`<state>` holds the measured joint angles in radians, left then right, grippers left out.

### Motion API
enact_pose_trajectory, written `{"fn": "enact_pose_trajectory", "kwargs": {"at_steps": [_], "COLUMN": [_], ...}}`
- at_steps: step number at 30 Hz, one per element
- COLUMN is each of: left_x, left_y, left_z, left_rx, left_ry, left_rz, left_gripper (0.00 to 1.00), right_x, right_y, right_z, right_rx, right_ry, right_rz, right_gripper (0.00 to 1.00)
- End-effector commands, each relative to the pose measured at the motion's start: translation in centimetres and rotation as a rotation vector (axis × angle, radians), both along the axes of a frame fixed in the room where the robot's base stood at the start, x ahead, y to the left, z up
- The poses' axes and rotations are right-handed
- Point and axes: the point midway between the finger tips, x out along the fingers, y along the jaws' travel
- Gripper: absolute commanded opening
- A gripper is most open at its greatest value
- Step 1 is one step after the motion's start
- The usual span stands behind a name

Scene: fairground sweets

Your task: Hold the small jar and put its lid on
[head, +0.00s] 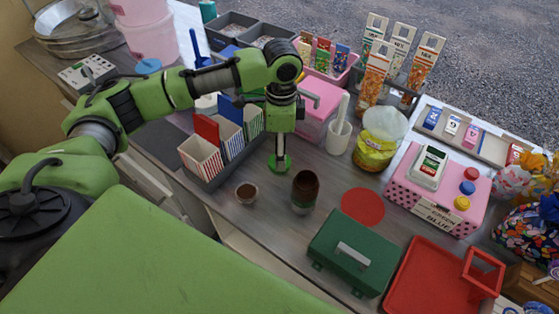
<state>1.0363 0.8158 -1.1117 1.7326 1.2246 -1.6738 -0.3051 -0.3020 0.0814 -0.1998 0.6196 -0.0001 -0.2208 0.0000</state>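A dark brown jar (305,186) with a clear lower part stands upright on the grey counter. A small round pot with a brown top (246,193) sits to its left. I cannot tell whether either one is the small jar or its lid. My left arm comes in from the left and its end (281,150) points down, behind and left of the brown jar and apart from it. A flat green disc (280,164) shows at its lower end; I cannot tell if it is held. The finger state is unclear. My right gripper is not in view.
Striped boxes in a grey tray (208,180) stand left of the arm. A red disc (363,207), a green box (352,252) and a red tray (432,280) lie to the right.

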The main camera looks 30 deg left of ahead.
Motion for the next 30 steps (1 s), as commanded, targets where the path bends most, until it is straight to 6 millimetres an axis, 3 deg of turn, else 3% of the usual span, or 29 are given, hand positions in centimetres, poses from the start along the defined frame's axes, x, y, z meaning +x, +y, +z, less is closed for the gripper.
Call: {"fn": "enact_pose_trajectory", "kwargs": {"at_steps": [9,20,24,30], "left_x": [-0.3,-0.2,-0.2,-0.2], "left_y": [0.3,0.3,0.3,0.3], "left_z": [-4.1,-4.3,-4.3,-4.2], "left_rx": [0.001,0.000,0.000,0.000], "left_ry": [0.003,0.001,0.001,0.001], "left_rz": [-0.001,-0.001,-0.001,-0.001], "left_gripper": [0.62,0.62,0.34,0.35], "right_x": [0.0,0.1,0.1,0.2], "right_y": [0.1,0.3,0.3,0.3], "right_z": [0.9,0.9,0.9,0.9], "right_rx": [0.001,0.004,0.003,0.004], "right_ry": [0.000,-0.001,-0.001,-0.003], "right_rz": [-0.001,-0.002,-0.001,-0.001], "right_gripper": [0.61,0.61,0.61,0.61]}}
